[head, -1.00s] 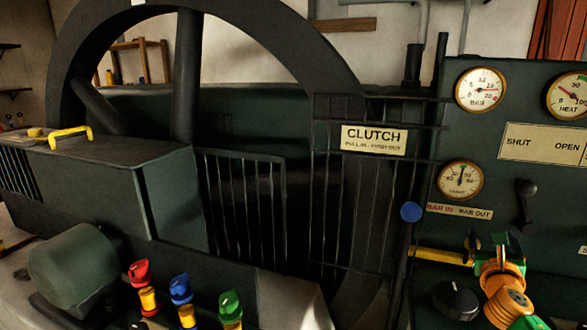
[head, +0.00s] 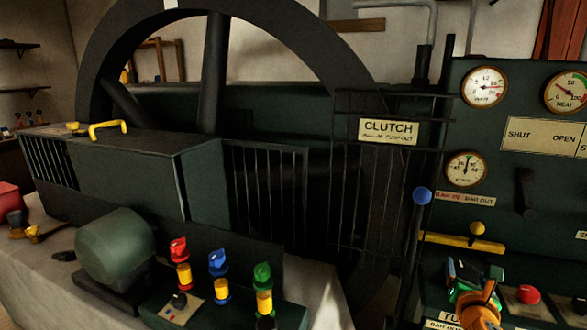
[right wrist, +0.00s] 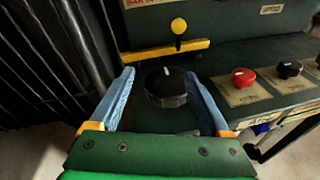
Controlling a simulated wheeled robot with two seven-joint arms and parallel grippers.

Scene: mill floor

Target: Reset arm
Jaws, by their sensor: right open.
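My right gripper (head: 468,274) is in the head view at the lower right, low in front of the dark green control panel. In the right wrist view my right gripper (right wrist: 163,103) is open, its two blue fingers apart. A black round knob (right wrist: 167,88) with a white mark shows between the fingers. I cannot tell whether they touch it. In the head view the gripper hides most of that knob. My left gripper is not in view.
A yellow bar (head: 460,242) with a yellow ball knob sits just above. A red button (head: 528,294) is to the right. A blue ball-topped lever (head: 422,196) and the clutch guard (head: 370,190) stand to the left. Red, blue and green switches (head: 218,263) are further left.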

